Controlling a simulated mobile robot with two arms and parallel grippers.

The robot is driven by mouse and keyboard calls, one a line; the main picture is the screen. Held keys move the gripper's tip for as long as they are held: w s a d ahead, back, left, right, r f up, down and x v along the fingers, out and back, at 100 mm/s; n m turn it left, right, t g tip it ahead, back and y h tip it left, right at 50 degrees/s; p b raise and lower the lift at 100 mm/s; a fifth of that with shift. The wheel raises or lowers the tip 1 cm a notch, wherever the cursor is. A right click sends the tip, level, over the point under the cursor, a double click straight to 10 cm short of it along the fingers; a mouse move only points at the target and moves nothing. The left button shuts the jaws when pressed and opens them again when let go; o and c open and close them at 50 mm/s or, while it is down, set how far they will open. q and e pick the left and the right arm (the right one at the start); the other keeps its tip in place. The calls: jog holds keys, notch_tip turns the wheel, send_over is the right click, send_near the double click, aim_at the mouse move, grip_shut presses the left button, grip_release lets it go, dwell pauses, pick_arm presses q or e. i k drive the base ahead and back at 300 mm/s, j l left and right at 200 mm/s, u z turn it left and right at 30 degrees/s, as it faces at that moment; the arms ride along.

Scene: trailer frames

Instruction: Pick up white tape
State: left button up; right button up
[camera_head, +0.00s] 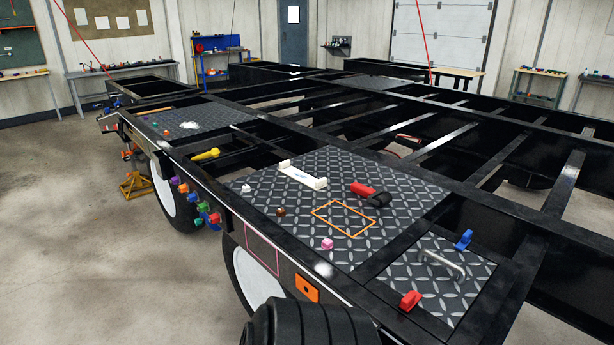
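A long white piece (303,175) with raised ends and a small dark mark lies on the large black diamond plate of the trailer frame. It may be the white tape, but I cannot tell for sure. No roll of white tape is clearly visible. Neither of my grippers shows in this view.
A red and black tool (371,194) lies right of the white piece, above an orange outlined rectangle (343,218). Small pink (327,243) and brown (280,211) pieces lie nearby. A yellow flashlight-like tool (206,154) rests farther left. Red (411,300) and blue (463,240) clamps flank a metal handle (441,264).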

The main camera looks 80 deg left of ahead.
aim_at(285, 167)
jog(key=u, duration=2.8)
jog(key=i+j, duration=0.4)
